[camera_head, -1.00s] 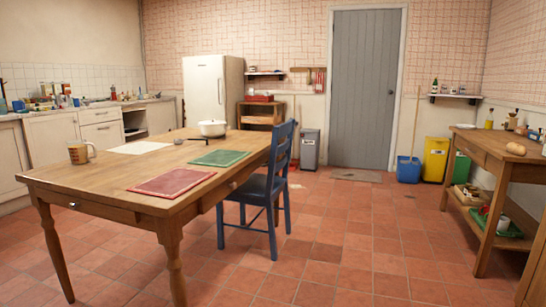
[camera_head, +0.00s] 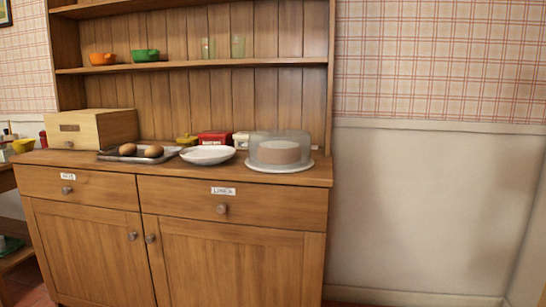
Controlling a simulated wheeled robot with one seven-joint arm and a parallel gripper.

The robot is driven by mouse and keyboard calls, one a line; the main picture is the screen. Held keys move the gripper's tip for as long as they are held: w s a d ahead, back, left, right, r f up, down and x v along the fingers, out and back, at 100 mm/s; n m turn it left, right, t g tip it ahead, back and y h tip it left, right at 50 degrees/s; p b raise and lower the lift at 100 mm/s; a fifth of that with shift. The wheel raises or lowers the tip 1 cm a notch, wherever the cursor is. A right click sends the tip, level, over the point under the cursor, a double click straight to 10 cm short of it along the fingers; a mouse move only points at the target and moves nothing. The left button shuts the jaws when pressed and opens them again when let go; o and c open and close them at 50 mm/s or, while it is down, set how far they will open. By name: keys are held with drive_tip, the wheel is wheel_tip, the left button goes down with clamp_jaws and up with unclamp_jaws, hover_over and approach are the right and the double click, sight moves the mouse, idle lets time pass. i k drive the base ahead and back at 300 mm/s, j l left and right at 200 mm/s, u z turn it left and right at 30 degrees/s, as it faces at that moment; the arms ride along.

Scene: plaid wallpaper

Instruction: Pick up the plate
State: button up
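A white plate (camera_head: 208,155) lies on the top of a wooden dresser (camera_head: 306,178), in the middle of the head view. It sits between a tray on its left and a covered cake on its right. It looks empty. My gripper is not in view.
A cake under a clear dome (camera_head: 280,148) stands close to the plate's right. Behind are a red box (camera_head: 214,138) and a wooden bread box (camera_head: 92,128). A shelf (camera_head: 190,66) hangs above.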

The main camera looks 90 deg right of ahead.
sight(210, 155)
drive_tip(key=z, duration=3.75)
drive_tip(key=j+z, duration=0.7)
drive_tip(key=j, duration=0.2)
drive_tip(key=k+j+z, duration=0.15)
drive_tip(key=j+z, duration=0.2)
drive_tip(key=k+j+z, duration=0.2)
drive_tip(key=j+z, duration=0.15)
drive_tip(key=j, duration=0.15)
